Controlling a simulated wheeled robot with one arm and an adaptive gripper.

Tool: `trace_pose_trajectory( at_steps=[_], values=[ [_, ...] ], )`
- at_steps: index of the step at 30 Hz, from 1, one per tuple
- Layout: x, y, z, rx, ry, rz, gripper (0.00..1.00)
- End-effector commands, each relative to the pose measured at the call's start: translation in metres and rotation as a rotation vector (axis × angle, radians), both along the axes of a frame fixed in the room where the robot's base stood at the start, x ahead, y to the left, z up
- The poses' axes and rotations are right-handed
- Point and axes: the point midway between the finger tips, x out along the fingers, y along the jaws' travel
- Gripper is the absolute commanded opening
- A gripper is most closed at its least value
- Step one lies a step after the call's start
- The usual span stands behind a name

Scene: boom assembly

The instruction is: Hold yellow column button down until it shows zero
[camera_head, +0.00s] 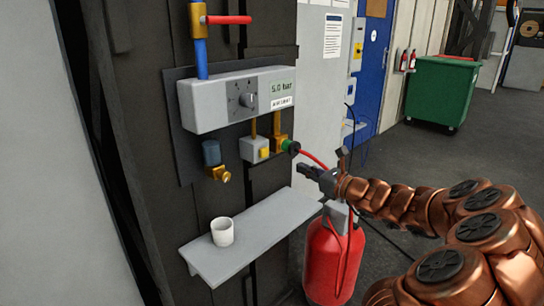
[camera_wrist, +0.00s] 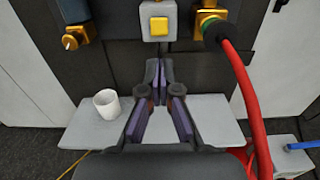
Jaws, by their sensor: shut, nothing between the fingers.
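The yellow button (camera_wrist: 159,26) sits on a small grey box (camera_wrist: 158,9) on the dark column. The same button (camera_head: 264,153) shows in the head view, below a grey regulator unit (camera_head: 215,102) whose display (camera_head: 283,88) reads 5.0 bar. My gripper (camera_head: 304,170) is to the right of the button and apart from it, above the shelf. In the wrist view my gripper (camera_wrist: 158,72) has its tips together, with nothing between them, a little below the button in the picture.
A grey shelf (camera_head: 250,240) juts out below and carries a white cup (camera_head: 222,232). A red hose (camera_wrist: 243,90) runs from a brass valve with a green ring (camera_head: 289,146), right of the button. A red tank (camera_head: 330,262) stands on the floor under my gripper.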

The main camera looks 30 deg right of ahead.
Motion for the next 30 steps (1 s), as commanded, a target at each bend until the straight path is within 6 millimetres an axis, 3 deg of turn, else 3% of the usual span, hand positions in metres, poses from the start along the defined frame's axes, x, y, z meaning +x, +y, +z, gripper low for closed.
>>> trace_pose_trajectory(
  at_steps=[24, 30],
  values=[
    [0.107, 0.027, 0.001, -0.002, 0.001, 0.004, 0.00],
    [0.124, 0.029, 0.000, -0.002, 0.001, 0.002, 0.00]
  ],
)
